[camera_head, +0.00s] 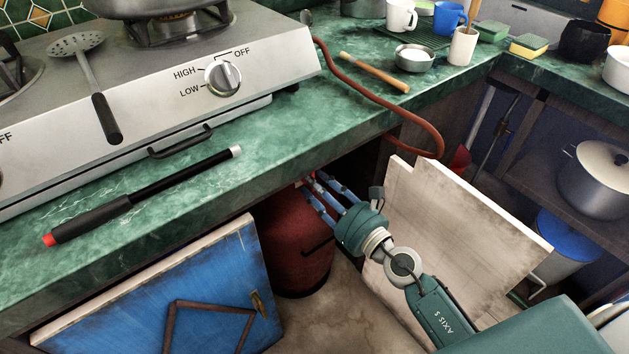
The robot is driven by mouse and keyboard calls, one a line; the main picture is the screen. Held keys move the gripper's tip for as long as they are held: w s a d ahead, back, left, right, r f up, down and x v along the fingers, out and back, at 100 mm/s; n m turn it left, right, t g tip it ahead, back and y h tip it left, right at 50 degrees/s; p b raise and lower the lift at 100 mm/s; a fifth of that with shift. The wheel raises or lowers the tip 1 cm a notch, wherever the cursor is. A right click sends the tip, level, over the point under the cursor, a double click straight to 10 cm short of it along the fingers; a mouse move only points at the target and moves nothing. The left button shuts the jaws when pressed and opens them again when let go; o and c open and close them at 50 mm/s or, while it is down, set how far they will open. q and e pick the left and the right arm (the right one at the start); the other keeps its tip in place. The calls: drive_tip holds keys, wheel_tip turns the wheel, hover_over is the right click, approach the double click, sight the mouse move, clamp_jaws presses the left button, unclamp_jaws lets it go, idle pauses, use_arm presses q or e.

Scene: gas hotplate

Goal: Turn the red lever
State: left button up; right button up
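A red gas cylinder (296,240) stands in the open cupboard below the green counter. My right gripper (313,186) reaches up and left to the top of the cylinder, just under the counter edge. Its two blue fingers appear spread apart, with a gap between them. A small bit of red and pale metal shows near the fingertips. The red lever itself cannot be made out clearly; the fingers and the shade under the counter cover that spot. I cannot tell whether the fingers touch it. My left gripper is not in view.
A gas hotplate (150,100) with a knob (223,78) stands on the counter (285,130). A black lighter (145,195) lies before it. A red hose (375,97) hangs over the edge. Open cupboard doors, blue (185,290) and white (465,225), flank the cylinder.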

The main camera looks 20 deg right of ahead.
clamp_jaws()
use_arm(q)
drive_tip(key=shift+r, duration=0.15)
use_arm(e)
drive_tip(key=shift+d+m, duration=0.1)
drive_tip(key=shift+m, duration=0.2)
use_arm(q)
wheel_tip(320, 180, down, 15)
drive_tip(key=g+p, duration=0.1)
drive_tip(key=p, duration=0.5)
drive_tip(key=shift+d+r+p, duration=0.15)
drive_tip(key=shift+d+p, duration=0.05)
drive_tip(key=shift+p, duration=0.15)
use_arm(e)
drive_tip(key=shift+w+d+f+m, duration=0.1)
drive_tip(key=shift+d+f+m, duration=0.15)
drive_tip(key=shift+m, duration=2.7)
drive_tip(key=shift+w+d+f+m, duration=0.15)
drive_tip(key=shift+d+m, duration=0.15)
drive_tip(key=shift+m, duration=2.6)
drive_tip(key=shift+w+d+f+m, duration=0.1)
drive_tip(key=shift+d+f+m, duration=0.15)
drive_tip(key=shift+m, duration=2.7)
